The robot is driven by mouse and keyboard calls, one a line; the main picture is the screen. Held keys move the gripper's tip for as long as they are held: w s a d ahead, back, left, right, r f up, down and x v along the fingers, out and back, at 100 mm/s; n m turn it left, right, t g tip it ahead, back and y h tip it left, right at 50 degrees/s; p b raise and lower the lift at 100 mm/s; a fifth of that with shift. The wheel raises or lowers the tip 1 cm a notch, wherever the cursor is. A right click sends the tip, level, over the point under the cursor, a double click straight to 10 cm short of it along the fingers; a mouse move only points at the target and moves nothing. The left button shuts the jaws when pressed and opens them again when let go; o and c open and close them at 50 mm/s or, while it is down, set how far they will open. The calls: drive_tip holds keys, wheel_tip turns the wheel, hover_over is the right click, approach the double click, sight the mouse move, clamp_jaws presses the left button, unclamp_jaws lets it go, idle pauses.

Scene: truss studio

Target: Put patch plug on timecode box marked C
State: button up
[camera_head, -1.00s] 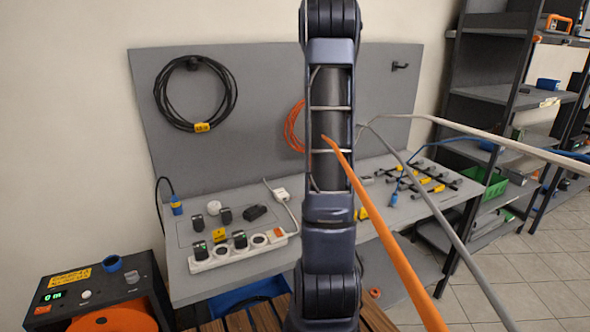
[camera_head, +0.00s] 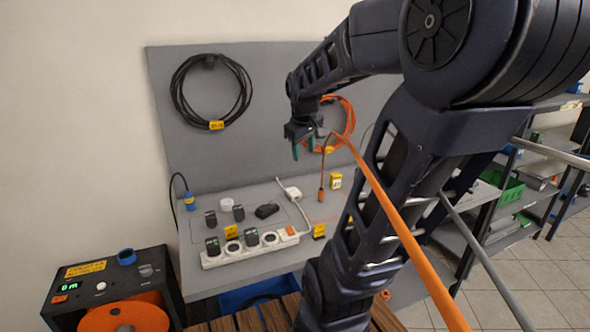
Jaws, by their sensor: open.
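My gripper (camera_head: 304,147) hangs in front of the grey back panel, above the bench, with its green-tipped fingers apart and nothing between them. Below and right of it an orange-tipped plug (camera_head: 321,193) hangs on an orange cable; I cannot tell if it is the patch plug. A blue plug (camera_head: 190,202) on a black cable is at the bench's left end. No letter C is readable, so I cannot tell which is the timecode box.
A white power strip (camera_head: 240,249) with black adapters lies along the bench front. A small yellow box (camera_head: 335,181) stands further right. Coiled black cable (camera_head: 176,92) hangs on the panel. An orange cable (camera_head: 400,228) stretches across the foreground. A reel unit (camera_head: 82,275) stands at lower left.

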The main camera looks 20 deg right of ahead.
drive_tip(key=s+a+m+t+y, duration=0.1)
drive_tip(key=s+a+m, duration=0.2)
drive_tip(key=s+a, duration=0.4)
drive_tip(key=s, duration=0.3)
drive_tip(key=shift+f+m+y, duration=0.3)
drive_tip(key=shift+f, duration=0.1)
